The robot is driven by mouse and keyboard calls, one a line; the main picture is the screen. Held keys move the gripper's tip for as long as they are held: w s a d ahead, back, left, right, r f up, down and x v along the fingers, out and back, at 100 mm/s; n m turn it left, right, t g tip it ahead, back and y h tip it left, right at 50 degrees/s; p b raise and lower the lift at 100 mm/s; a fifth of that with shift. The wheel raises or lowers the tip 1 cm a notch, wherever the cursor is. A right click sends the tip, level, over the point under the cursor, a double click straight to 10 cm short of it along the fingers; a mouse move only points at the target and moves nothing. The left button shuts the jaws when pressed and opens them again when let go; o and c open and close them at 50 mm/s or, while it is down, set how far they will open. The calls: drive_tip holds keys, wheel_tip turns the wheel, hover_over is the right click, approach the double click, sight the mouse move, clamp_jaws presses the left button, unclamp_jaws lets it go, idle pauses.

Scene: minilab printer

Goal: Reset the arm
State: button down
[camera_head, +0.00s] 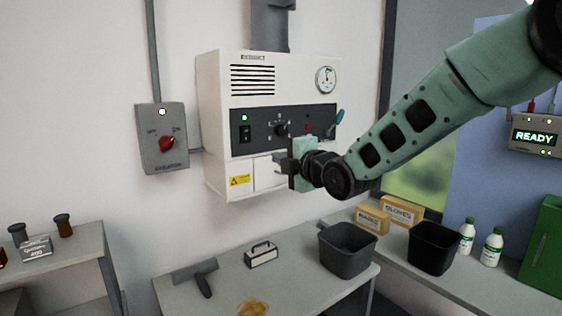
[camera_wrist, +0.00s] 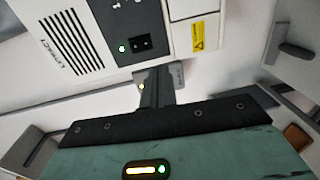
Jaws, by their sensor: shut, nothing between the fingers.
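My arm (camera_head: 420,115) reaches in from the upper right in the head view. My gripper (camera_head: 281,160) is shut and empty, in front of the lower part of a white wall-mounted machine (camera_head: 212,120). Whether it touches the machine cannot be told. In the wrist view, my gripper (camera_wrist: 155,92) points toward the wall below the machine (camera_wrist: 95,30), which appears tilted at the top. The machine has a dark control panel (camera_head: 255,133) with a lit green light, a switch and a knob; my gripper and wrist cover part of its lower front.
A grey isolator box (camera_head: 162,150) with a red knob hangs to the left. Boxes (camera_head: 402,210), another bin (camera_head: 434,247) and bottles (camera_head: 492,247) stand right.

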drive_tip(key=s+d+f+m+g+h, duration=0.15)
drive_tip(key=s+f+m+g, duration=0.3)
drive_tip(key=s, duration=0.55)
drive_tip(key=s+d+f+m+g+h, duration=0.1)
drive_tip(key=s+f+m+g+h, duration=0.2)
drive_tip(key=s+f+m, duration=0.5)
drive_tip(key=s+d+f+m+g+h, duration=0.2)
drive_tip(key=s+d, duration=0.3)
drive_tip(key=s, duration=0.7)
drive_tip(key=s+d+f+m+g+h, duration=0.2)
drive_tip(key=s+d+g, duration=0.2)
drive_tip(key=s, duration=0.8)
drive_tip(key=shift+s+d, duration=0.25)
drive_tip(key=shift+d, duration=0.35)
drive_tip(key=shift+r+m+g+h, duration=0.1)
drive_tip(key=shift+m+g+h, duration=0.15)
